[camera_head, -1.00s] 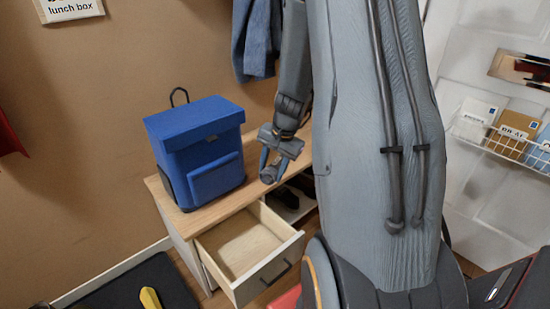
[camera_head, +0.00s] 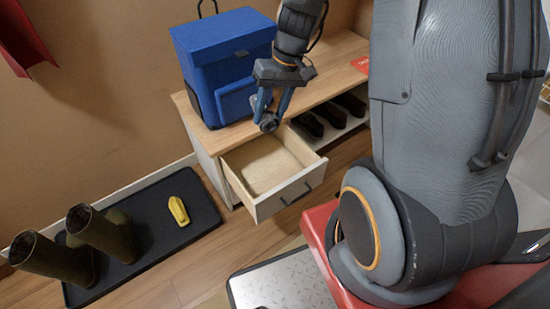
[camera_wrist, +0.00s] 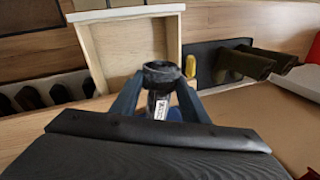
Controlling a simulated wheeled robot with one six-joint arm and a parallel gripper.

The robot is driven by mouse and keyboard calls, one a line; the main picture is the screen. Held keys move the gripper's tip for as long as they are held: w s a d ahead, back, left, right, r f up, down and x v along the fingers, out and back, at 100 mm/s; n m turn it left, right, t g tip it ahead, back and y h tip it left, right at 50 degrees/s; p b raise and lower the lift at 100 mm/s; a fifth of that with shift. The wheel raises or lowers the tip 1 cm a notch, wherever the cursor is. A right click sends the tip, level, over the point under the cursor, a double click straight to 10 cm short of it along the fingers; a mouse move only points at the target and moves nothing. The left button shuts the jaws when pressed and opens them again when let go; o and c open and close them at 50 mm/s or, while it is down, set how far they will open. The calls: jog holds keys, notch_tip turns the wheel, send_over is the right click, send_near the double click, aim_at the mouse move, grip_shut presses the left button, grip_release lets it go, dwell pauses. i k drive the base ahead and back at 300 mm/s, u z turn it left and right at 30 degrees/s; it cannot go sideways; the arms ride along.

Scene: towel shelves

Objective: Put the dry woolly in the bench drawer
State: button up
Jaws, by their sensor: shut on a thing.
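My gripper (camera_head: 268,120) points down beside the blue backpack, above the back part of the open bench drawer (camera_head: 291,193). Its fingers are shut on a small dark grey thing (camera_wrist: 161,73) with a white label. I cannot make out whether this is the woolly or if it is dry. In the wrist view the held thing is between the fingertips, with the pale wooden drawer (camera_wrist: 125,52) beyond it. The drawer is pulled well out and its visible inside looks empty. The bench (camera_head: 337,80) has a light wooden top.
A blue backpack (camera_head: 228,65) stands on the bench, left of my gripper. Dark shoes (camera_head: 308,124) sit in the open shelf right of the drawer. A black mat (camera_head: 150,217) on the floor holds dark green boots (camera_head: 100,232) and a yellow object (camera_head: 178,211).

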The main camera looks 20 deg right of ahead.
aim_at(264, 168)
jog(key=z, duration=2.3)
jog(key=k, duration=1.05)
jog(key=u, duration=2.1)
